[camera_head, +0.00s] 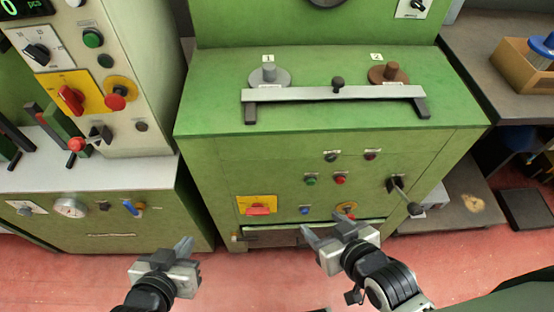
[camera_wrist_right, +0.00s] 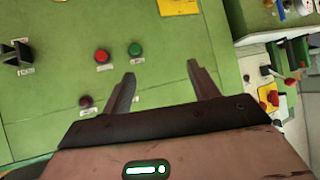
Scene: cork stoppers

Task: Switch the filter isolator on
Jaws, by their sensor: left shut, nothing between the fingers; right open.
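Two yellow plates with red rotary handles are in the head view; I cannot read which one is the filter isolator. One red handle (camera_head: 70,97) is on the left cabinet, turned at a slant. The other red handle (camera_head: 257,209) is low on the green machine's front, lying about level. Part of a yellow plate (camera_wrist_right: 180,6) shows at the top of the right wrist view. My left gripper (camera_head: 184,247) is shut and empty, in front of the gap between the cabinets. My right gripper (camera_head: 328,228) is open and empty before the green machine's lower front, right of its handle.
The green machine (camera_head: 225,155) has several buttons, including a green button (camera_wrist_right: 135,48) and a red button (camera_wrist_right: 102,56). A lever (camera_head: 402,193) sticks out at its right. A red-knobbed lever (camera_head: 78,144) and a red knob (camera_head: 115,101) project from the left cabinet.

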